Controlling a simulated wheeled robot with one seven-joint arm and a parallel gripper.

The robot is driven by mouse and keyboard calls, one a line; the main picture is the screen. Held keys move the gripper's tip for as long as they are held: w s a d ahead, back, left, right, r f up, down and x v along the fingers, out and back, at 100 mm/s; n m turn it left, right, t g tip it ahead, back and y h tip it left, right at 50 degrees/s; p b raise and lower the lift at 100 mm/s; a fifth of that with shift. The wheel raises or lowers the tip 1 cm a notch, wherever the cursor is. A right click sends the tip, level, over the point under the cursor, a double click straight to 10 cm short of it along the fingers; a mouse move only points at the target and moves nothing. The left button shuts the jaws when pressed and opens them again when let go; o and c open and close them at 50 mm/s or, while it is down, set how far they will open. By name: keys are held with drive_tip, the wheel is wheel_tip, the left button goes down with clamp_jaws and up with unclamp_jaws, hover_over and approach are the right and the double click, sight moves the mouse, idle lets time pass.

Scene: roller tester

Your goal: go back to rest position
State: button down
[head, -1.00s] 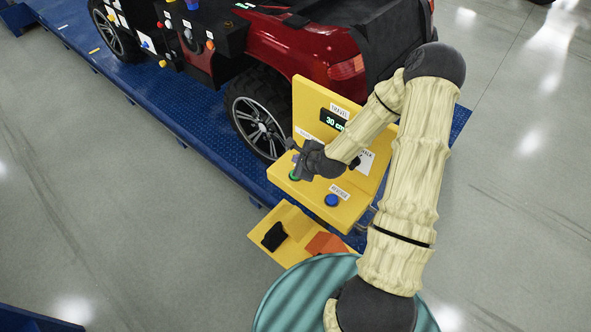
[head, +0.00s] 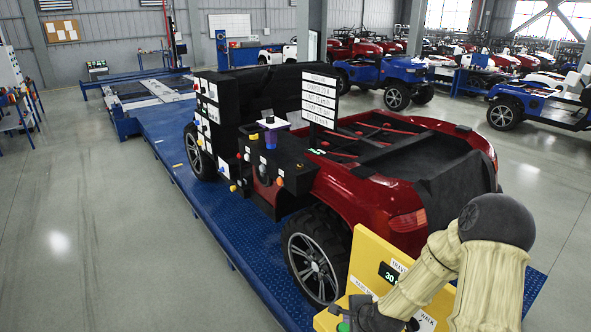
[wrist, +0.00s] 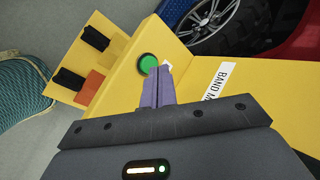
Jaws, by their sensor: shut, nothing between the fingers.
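My gripper (wrist: 158,88) is shut and empty in the wrist view, its purple fingertips together just beside a round green button (wrist: 148,64). Whether the tips touch the button I cannot tell. The button sits on a yellow control box (wrist: 115,45). In the head view my arm reaches down to the same yellow box (head: 370,250) at the bottom right. The box has a small display reading about 30, partly covered by my arm. My fingertips are hidden or cut off there.
A red vehicle (head: 400,200) stands on a blue platform (head: 215,215) behind the box. Its near wheel (head: 312,268) is close to the box. Yellow pedal plate (wrist: 65,90) with black and orange pads lies below. Grey floor at left is clear.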

drive_tip(key=s+r+n+g+h+b, duration=0.1)
drive_tip(key=s+r+n+g+b, duration=0.1)
drive_tip(key=s+r+n, duration=0.3)
drive_tip(key=s+r+n+g+h+b, duration=0.1)
drive_tip(key=s+r+n, duration=0.4)
drive_tip(key=s+n, duration=0.7)
drive_tip(key=shift+d+n+g+h+b, duration=0.15)
drive_tip(key=shift+n+g+h+b, duration=0.15)
drive_tip(key=shift+g+b, duration=0.65)
drive_tip(key=shift+t, duration=0.25)
drive_tip(key=shift+w, duration=0.1)
